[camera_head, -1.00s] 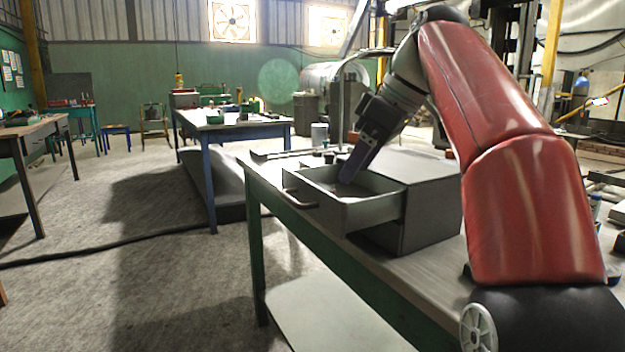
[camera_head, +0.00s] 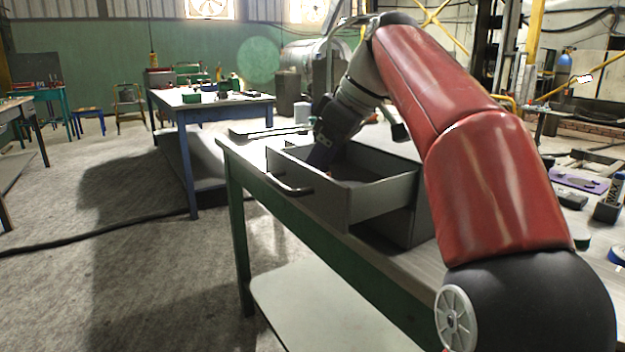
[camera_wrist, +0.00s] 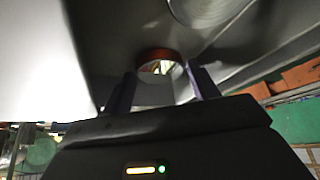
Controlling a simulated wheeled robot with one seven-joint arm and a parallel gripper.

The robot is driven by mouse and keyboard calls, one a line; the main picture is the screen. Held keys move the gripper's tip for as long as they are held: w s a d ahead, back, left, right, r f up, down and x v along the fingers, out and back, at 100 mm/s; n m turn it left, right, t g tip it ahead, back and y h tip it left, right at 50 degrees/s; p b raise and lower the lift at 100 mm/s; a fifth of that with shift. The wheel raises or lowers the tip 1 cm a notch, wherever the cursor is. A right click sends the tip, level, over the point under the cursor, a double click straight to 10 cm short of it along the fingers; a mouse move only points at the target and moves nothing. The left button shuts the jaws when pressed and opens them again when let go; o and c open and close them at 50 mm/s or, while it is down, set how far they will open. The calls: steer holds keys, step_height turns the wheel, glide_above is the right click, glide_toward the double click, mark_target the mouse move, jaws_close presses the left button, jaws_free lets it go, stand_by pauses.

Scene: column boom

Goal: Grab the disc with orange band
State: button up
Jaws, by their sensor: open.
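The disc with orange band (camera_wrist: 156,54) shows in the wrist view, lying in the drawer ahead of my fingers. My gripper (camera_wrist: 161,75) is open, with one finger on each side of the disc's near part; I cannot tell whether they touch it. In the head view my gripper (camera_head: 319,160) reaches down into the open grey drawer (camera_head: 358,205). The drawer walls and my arm hide the disc there.
A larger grey round thing (camera_wrist: 207,8) lies in the drawer beyond the disc. The drawer belongs to a grey cabinet (camera_head: 408,222) on the green-legged workbench (camera_head: 243,150). Its handle (camera_head: 288,186) sticks out at the front. Another table (camera_head: 187,112) stands behind, left.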

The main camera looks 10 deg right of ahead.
steer(key=shift+a+f, duration=0.1)
steer(key=shift+f, duration=0.1)
steer(key=shift+w, duration=0.1)
steer(key=c, duration=0.9)
steer(key=shift+o, duration=0.2)
